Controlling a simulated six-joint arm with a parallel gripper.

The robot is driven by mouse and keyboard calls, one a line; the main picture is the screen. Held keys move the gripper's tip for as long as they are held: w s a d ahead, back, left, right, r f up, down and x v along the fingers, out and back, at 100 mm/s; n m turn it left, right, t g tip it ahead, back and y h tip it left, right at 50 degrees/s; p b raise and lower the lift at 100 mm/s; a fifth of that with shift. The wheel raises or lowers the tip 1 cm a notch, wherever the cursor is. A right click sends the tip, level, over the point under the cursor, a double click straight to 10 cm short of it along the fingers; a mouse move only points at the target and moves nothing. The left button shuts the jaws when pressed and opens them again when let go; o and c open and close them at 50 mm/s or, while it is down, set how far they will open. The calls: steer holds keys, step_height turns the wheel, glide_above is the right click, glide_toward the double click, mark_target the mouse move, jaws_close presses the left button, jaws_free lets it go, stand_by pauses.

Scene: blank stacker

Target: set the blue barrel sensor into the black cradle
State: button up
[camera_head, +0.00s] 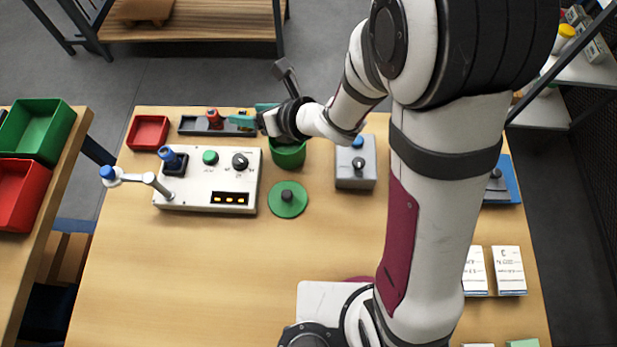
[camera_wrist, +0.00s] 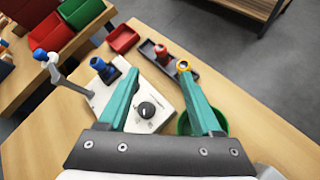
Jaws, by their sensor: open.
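The blue barrel sensor (camera_head: 166,153) appears tilted in the black cradle (camera_head: 175,165) at the left end of the white control panel. In the wrist view the blue barrel (camera_wrist: 98,63) also shows at the black cradle (camera_wrist: 110,76), left of my fingers; how fully it is seated I cannot tell. My gripper (camera_head: 250,114) is open, with teal fingers, beyond the panel's far right corner and apart from the barrel. In the wrist view nothing shows held between the fingertips (camera_wrist: 158,71).
The white panel (camera_head: 228,174) has a green button and black knob. A blue-capped post arm (camera_head: 107,173) juts from its left. A black tray (camera_head: 190,127) holds a red part (camera_head: 213,116). A green bin (camera_head: 289,158) and grey box (camera_head: 346,172) stand right. The front table is clear.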

steer(key=d+r+m+t+h, duration=0.15)
steer(key=d+m+h, duration=0.25)
steer(key=d+m, duration=0.6)
steer(key=d+r+m+h, duration=0.3)
steer(key=d+m+h, duration=0.2)
steer(key=d+m, duration=0.45)
steer(key=s+d+r+m+g+h, duration=0.1)
steer(key=s+d+m+g, duration=0.1)
steer(key=s+m, duration=0.65)
steer(key=s+d+r+m+g, duration=0.1)
steer(key=s+d+m+g, duration=0.3)
steer(key=m, duration=0.7)
steer(key=s+a+r+m+g+y, duration=0.1)
steer(key=s+a+m+y, duration=0.1)
steer(key=s+a+m, duration=0.4)
steer(key=s+m, duration=0.3)
steer(key=s, duration=0.1)
steer(key=shift+s+a+r+m+g, duration=0.2)
steer(key=shift+s+m+g, duration=0.1)
steer(key=shift+g, duration=0.05)
